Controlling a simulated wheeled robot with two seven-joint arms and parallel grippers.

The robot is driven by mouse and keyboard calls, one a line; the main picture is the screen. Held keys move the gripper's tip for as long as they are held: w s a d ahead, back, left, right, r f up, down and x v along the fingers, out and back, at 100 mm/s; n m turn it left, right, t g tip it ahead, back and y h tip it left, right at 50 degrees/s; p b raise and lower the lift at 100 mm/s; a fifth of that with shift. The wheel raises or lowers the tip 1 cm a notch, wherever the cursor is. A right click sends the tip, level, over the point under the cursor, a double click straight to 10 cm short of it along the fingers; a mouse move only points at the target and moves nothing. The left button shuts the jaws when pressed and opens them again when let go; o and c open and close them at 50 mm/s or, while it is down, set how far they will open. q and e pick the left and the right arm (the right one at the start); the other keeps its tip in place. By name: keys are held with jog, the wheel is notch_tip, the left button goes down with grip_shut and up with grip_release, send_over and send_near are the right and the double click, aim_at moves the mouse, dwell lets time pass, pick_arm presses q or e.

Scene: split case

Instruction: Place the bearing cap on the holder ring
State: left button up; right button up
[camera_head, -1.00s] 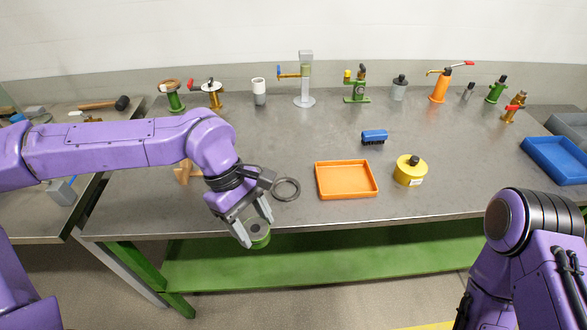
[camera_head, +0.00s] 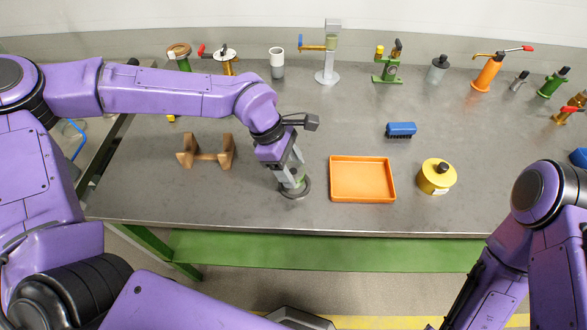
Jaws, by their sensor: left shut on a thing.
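My left gripper (camera_head: 291,177) is shut on a small green cylindrical part, the bearing cap (camera_head: 297,182), mostly hidden between the fingers. It points down at the holder ring (camera_head: 294,194), a dark ring lying flat on the grey table left of the orange tray. The cap is right over or in the ring; I cannot tell whether it touches. My right arm is at the lower right, and its gripper is out of view.
An orange tray (camera_head: 334,190) lies just right of the ring, with a yellow canister (camera_head: 436,178) beyond it. Several valves and fittings line the back. The table's front edge is near.

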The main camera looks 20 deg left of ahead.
pick_arm(q)
jog(key=shift+w+a+f, duration=0.1)
jog(key=shift+w+f, duration=0.45)
jog(key=shift+f, duration=0.2)
jog(key=f, duration=0.3)
jog(key=shift+w+f+p, duration=0.25)
jog(key=shift+f+p, duration=0.05)
jog(key=shift+s, duration=0.1)
jog(key=shift+f, duration=0.15)
jog(key=o, duration=1.3)
jog(key=b+v, duration=0.1)
jog(key=v, duration=1.1)
jog(key=shift+r, duration=0.25)
